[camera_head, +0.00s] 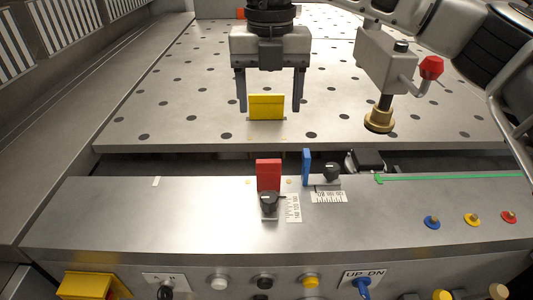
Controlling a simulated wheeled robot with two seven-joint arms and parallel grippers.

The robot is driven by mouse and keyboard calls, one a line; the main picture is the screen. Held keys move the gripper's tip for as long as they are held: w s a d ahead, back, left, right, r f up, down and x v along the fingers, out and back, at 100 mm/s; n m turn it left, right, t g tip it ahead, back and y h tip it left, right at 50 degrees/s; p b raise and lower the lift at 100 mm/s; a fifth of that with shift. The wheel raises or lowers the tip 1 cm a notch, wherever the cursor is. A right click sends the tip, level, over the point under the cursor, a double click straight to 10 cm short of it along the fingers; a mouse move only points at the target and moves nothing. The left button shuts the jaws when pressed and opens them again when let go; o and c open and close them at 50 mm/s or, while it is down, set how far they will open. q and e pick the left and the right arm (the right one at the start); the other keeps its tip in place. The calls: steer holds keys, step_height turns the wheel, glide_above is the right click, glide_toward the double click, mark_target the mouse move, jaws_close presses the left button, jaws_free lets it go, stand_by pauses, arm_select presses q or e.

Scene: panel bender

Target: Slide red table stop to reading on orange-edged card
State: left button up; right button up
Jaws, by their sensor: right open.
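The red table stop (268,174) stands upright at the back of the front panel, with a black knob (270,203) in front of it. A white scale card (293,208) lies just right of the knob. Another scale card (328,197) lies farther right, in front of a blue stop (306,167). I cannot make out an orange edge or the readings on either. My right gripper (270,108) points down over the perforated table, open, behind the red stop. A yellow block (266,106) shows between its fingers; contact is not clear. My left gripper is not in view.
A clamp-like part with a red knob (431,67) and brass foot (379,119) hangs over the table on the right. A dark gap separates the perforated table (190,100) from the front panel. Blue, yellow and red buttons (472,219) sit at right.

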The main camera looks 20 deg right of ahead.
mark_target(269, 161)
step_height(269, 161, down, 12)
steer(key=b, duration=0.3)
steer(key=shift+f, duration=0.55)
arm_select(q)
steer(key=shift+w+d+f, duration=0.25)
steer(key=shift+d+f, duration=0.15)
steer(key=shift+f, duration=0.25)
